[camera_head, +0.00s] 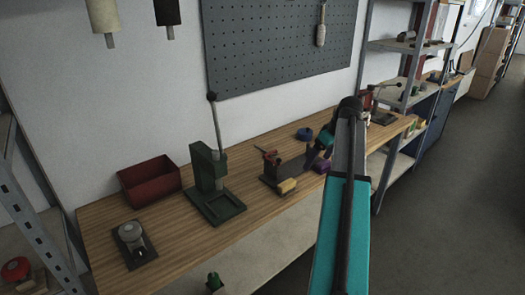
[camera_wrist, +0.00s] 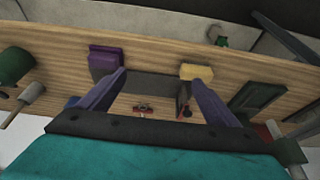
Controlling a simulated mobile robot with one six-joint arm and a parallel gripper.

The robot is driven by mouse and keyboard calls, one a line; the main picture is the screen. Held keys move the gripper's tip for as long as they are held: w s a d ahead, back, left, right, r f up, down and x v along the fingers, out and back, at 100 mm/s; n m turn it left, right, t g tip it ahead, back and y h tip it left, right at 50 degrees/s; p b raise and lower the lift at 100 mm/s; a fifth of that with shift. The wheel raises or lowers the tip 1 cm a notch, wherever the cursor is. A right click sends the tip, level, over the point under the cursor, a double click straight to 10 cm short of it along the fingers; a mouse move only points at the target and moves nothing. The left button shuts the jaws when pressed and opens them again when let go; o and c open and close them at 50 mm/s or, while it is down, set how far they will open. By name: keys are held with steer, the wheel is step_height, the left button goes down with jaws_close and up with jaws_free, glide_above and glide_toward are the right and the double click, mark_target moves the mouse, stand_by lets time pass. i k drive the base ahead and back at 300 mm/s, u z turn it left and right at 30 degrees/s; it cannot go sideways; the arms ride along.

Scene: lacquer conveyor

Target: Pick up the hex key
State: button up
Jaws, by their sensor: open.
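I cannot pick out a hex key in either view; it may be hidden or too small to tell. My gripper (camera_wrist: 156,76) is open, with its two purple-grey fingers spread above the wooden workbench (camera_wrist: 50,78). A dark plate with a small red-and-metal fixture (camera_wrist: 144,109) shows between and beneath the fingers. A purple block (camera_wrist: 105,58) is beside the left finger and a yellow block (camera_wrist: 196,72) is beside the right finger. In the head view my arm reaches over the bench and partly covers the things behind it.
A green press (camera_head: 211,175), a red bin (camera_head: 150,181) and a small dark-based device (camera_head: 133,240) stand along the workbench (camera_head: 180,230). A blue ring (camera_head: 304,134) lies near the back. Metal shelving (camera_head: 400,85) stands to the right.

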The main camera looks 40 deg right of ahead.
mark_target(269, 154)
steer(key=i, duration=0.85)
